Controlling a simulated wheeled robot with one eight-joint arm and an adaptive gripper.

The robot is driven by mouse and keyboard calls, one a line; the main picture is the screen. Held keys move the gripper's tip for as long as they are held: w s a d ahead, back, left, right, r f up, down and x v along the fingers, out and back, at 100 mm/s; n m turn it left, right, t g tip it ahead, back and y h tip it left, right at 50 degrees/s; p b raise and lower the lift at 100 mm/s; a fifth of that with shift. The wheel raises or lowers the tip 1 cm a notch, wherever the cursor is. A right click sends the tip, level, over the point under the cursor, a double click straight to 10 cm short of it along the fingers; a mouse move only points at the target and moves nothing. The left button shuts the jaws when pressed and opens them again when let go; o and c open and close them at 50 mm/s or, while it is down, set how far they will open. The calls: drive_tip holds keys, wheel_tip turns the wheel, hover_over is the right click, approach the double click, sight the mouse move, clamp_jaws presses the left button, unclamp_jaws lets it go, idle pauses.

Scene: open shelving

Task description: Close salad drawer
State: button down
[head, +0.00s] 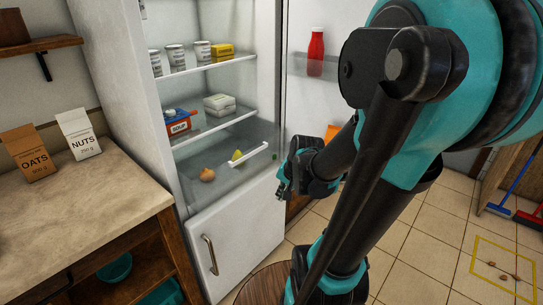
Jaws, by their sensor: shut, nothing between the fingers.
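The salad drawer (223,178) is a clear bin at the bottom of the open fridge, above the lower door. Its white bar handle (236,167) runs across its front. An onion (207,175) and a yellow item (237,156) show in or behind the clear drawer. How far the drawer stands out is hard to tell. My gripper (281,187) is shut and empty, just right of the handle's right end and a little lower in the picture. I cannot tell whether it touches the drawer. My arm hides part of the open fridge door.
The open fridge door (306,95) carries a red bottle (316,52). A counter (95,200) stands left. A round wooden top (262,288) is low in front; tiled floor is right.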

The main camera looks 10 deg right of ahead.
drive_tip(key=w+d+r+m+t+y, duration=0.1)
drive_tip(key=w+d+r+m+y, duration=0.1)
drive_tip(key=w+d+m, duration=0.55)
drive_tip(key=w+d+r+m+t+y, duration=0.1)
drive_tip(key=w+d+r+m+t, duration=0.15)
drive_tip(key=w+m, duration=0.95)
drive_tip(key=shift+m+g, duration=0.35)
drive_tip(key=shift+m, duration=0.3)
drive_tip(key=w+a+f, duration=0.6)
drive_tip(key=w, duration=0.1)
drive_tip(key=shift+w+a+f, duration=0.2)
drive_tip(key=shift+a+f, duration=0.2)
drive_tip(key=shift+w+a, duration=0.25)
drive_tip(key=shift+w, duration=0.1)
drive_tip(key=w+a, duration=1.3)
drive_tip(key=w, duration=0.4)
drive_tip(key=shift+w+r, duration=0.15)
drive_tip(key=shift+w, duration=0.25)
